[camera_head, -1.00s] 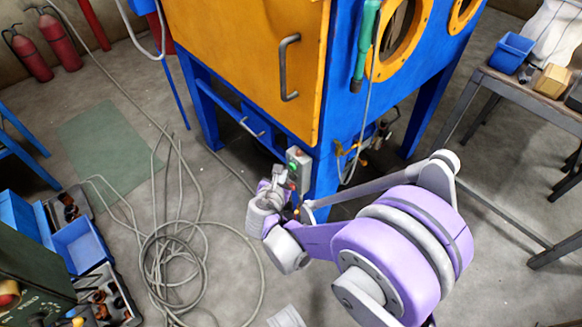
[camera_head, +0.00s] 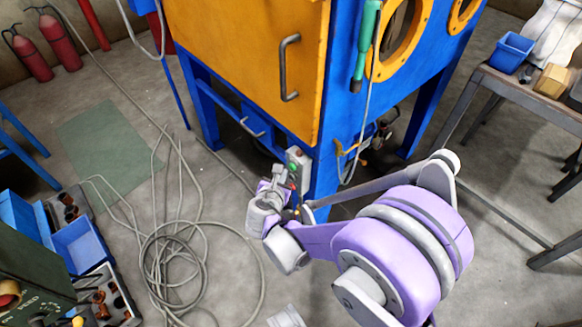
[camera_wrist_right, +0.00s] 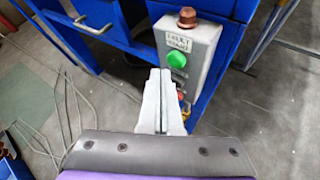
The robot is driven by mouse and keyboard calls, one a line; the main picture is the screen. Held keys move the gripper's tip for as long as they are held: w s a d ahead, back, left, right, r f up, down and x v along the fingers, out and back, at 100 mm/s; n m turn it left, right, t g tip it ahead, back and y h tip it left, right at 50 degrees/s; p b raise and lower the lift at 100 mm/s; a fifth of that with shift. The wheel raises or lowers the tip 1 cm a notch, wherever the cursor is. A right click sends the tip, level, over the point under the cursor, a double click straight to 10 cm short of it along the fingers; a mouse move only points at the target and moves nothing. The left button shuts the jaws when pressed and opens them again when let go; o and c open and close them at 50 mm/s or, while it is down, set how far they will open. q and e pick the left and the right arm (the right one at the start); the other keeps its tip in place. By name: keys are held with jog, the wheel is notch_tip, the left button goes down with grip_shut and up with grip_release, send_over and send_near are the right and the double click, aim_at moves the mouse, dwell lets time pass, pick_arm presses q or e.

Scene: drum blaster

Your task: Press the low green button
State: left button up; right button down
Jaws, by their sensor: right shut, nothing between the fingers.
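A grey control box (camera_head: 299,158) is fixed to the blue cabinet's front corner leg. It also shows in the right wrist view (camera_wrist_right: 205,45), with a brown knob on top and a "FAULT" label. A round green button (camera_wrist_right: 177,60) sits below the label. Something dark green is just under it, partly hidden by my fingers, and red and yellow parts show lower down. My right gripper (camera_wrist_right: 160,72) is shut and empty, its fingertips just in front of the box near the green button. I cannot tell whether they touch. My left gripper is not in view.
The blue and orange cabinet (camera_head: 240,60) stands behind the box. Coiled grey cable (camera_head: 175,255) lies on the floor to the left. A workbench (camera_head: 530,95) stands at right, and blue bins (camera_head: 80,245) sit at lower left.

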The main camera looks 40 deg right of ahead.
jog(key=shift+d, duration=0.1)
jog(key=shift+d, duration=0.3)
jog(key=shift+d, duration=0.5)
dwell(0.5)
jog(key=shift+a, duration=0.9)
jog(key=shift+s+a, duration=0.2)
jog(key=shift+a, duration=2.3)
